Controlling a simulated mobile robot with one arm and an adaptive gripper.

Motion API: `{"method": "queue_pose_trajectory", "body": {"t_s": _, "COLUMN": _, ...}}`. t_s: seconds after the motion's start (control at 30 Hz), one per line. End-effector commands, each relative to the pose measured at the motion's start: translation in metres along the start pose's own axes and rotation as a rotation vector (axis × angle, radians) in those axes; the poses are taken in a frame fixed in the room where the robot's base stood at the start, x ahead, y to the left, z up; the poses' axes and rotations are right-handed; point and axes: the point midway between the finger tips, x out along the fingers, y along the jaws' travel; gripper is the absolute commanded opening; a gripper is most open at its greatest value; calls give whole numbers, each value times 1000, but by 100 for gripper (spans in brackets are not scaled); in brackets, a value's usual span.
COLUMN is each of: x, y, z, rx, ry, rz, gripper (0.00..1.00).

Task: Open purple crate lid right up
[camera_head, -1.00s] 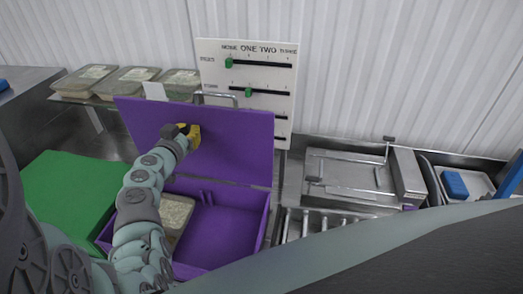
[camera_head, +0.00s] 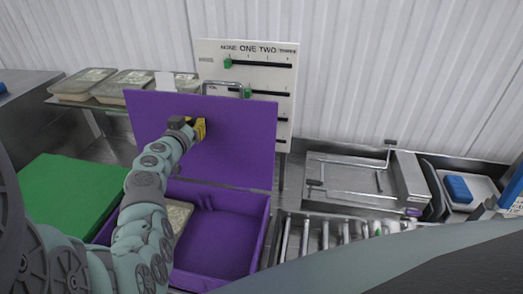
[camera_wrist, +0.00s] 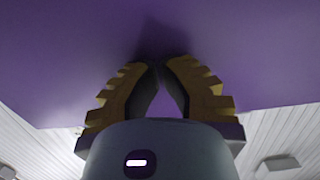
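The purple crate (camera_head: 262,228) stands open in the head view, with its purple lid (camera_head: 240,135) raised on the far side, near upright. My gripper (camera_head: 201,127) is at the lid's inner face, left of its middle. In the wrist view, the yellow fingertips (camera_wrist: 162,62) come together and the lid (camera_wrist: 60,70) fills the upper view. The fingers look shut with nothing between them, and their tips seem to touch the lid. A rice-filled container (camera_head: 180,215) lies in the crate's left part, partly hidden by my arm. The crate's right part looks empty.
A white board with green sliders (camera_head: 262,75) stands behind the lid. A green box (camera_head: 65,190) is left of the crate. Several filled trays (camera_head: 83,84) stand on a shelf at back left. A metal scale (camera_head: 350,180) and rollers (camera_head: 315,235) are to the right.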

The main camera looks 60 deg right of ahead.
Motion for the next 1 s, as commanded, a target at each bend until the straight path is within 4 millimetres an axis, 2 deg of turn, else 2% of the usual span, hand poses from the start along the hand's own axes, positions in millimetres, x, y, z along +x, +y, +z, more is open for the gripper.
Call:
{"method": "queue_pose_trajectory", "body": {"t_s": 0.2, "x": 13, "y": 0, "z": 2, "rx": 1, "ry": -1, "rz": 0, "gripper": 0}}
{"method": "queue_pose_trajectory", "body": {"t_s": 0.53, "x": 14, "y": 1, "z": 0, "rx": 1, "ry": 0, "rz": 0, "gripper": 0}}
{"method": "queue_pose_trajectory", "body": {"t_s": 1.0, "x": -36, "y": 0, "z": 9, "rx": 0, "ry": -2, "rz": -2, "gripper": 0}}
